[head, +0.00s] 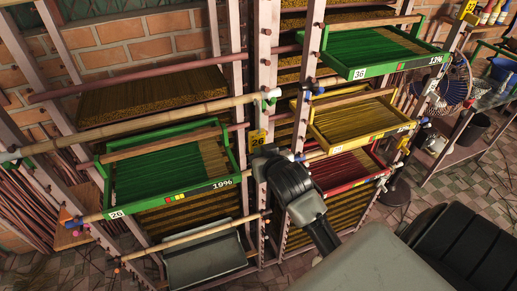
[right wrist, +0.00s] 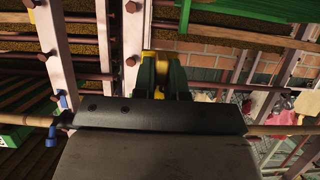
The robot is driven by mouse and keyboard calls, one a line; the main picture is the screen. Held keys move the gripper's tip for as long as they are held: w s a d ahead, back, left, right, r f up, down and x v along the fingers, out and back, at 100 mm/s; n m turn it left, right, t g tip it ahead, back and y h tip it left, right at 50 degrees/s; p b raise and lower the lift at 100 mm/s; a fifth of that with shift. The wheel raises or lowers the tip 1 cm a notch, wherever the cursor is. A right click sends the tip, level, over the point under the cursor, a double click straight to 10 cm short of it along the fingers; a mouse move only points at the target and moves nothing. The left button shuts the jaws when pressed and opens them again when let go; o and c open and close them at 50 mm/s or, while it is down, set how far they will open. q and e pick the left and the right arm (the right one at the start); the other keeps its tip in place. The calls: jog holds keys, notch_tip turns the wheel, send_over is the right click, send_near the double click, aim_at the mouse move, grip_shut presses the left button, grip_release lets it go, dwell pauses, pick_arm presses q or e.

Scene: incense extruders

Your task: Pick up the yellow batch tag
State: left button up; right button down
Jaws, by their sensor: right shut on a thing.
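A yellow batch tag (head: 258,137) marked 26 is at the middle upright of the rack in the head view, just right of the green tray marked 26. My right gripper (head: 264,152) is at its lower edge, shut on it. In the right wrist view the fingers (right wrist: 161,72) are closed together, with a little yellow of the tag (right wrist: 148,57) showing at their far end. The fingers hide the tag's lower part. Whether the tag still touches the upright I cannot tell. My left gripper is not in view.
The green tray (head: 106,188) of incense sticks is left of the gripper. A yellow tray (head: 350,148), a red tray (head: 345,186) and a higher green tray (head: 345,72) are to the right. Bamboo poles (head: 150,109) cross the rack. Another yellow tag (head: 467,8) is at the upper right.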

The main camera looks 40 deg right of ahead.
notch_tip(320, 180, down, 6)
jog(key=s+f+b, duration=0.1)
jog(key=b, duration=0.2)
pick_arm(q)
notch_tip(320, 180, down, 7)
jog(key=b, duration=0.3)
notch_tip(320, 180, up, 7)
jog(key=p, duration=0.7)
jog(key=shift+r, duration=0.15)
pick_arm(e)
jog(key=s+a+r, duration=0.1)
jog(key=s+a, duration=0.2)
jog(key=s, duration=0.9)
jog(key=s+a+r, duration=0.2)
jog(key=s+a, duration=0.1)
jog(key=s, duration=0.9)
jog(key=shift+s, duration=0.35)
